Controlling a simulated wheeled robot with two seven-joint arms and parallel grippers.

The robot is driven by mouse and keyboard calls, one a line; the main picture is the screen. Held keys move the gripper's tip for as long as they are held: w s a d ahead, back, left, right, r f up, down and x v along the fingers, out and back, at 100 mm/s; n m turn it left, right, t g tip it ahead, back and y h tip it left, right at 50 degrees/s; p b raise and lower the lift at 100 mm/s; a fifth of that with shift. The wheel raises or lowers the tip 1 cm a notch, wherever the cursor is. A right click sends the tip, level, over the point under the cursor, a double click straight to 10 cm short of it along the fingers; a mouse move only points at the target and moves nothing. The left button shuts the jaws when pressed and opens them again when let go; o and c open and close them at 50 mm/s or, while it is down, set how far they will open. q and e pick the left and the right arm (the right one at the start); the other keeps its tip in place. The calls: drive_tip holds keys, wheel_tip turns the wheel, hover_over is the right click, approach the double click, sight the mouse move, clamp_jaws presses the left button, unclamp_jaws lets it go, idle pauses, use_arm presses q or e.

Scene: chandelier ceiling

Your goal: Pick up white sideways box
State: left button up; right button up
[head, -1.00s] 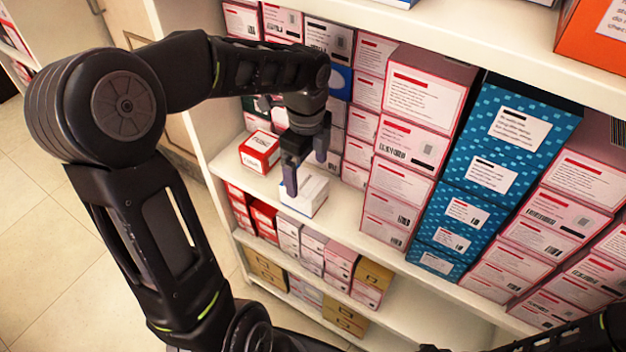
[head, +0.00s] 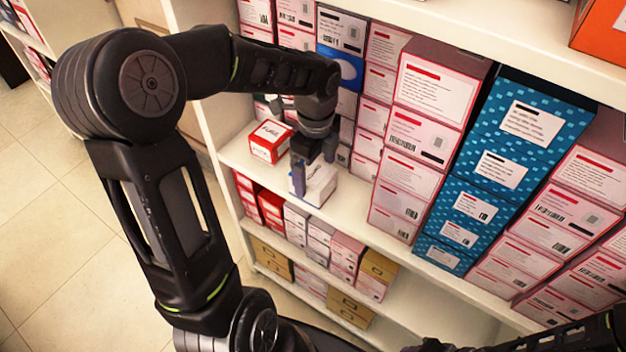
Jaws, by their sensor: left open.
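The white box (head: 319,187) lies on its side on the middle shelf, near the shelf's front edge. My left gripper (head: 314,178) comes down over it with its fingers apart. One finger is in front of the box's left end, and the other is behind, near its top. The gripper hides part of the box, and I cannot tell whether the fingers touch it. Of my right arm, only dark parts show at the bottom right; its gripper is not visible.
A red and white box (head: 270,142) sits just left of the white box. Stacked pink-white boxes (head: 412,153) and blue boxes (head: 490,170) stand close on the right. The upper shelf (head: 440,28) overhangs, and a lower shelf holds brown boxes (head: 380,267).

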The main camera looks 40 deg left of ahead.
sight(315, 173)
use_arm(q)
wheel_tip(315, 173, down, 5)
drive_tip(key=shift+r, duration=0.15)
drive_tip(key=shift+s, duration=0.1)
drive_tip(key=shift+c, duration=0.4)
drive_tip(key=c, duration=1.5)
drive_tip(key=shift+o, duration=0.2)
drive_tip(key=shift+r, duration=0.15)
wheel_tip(315, 173, up, 10)
drive_tip(key=shift+f, duration=0.1)
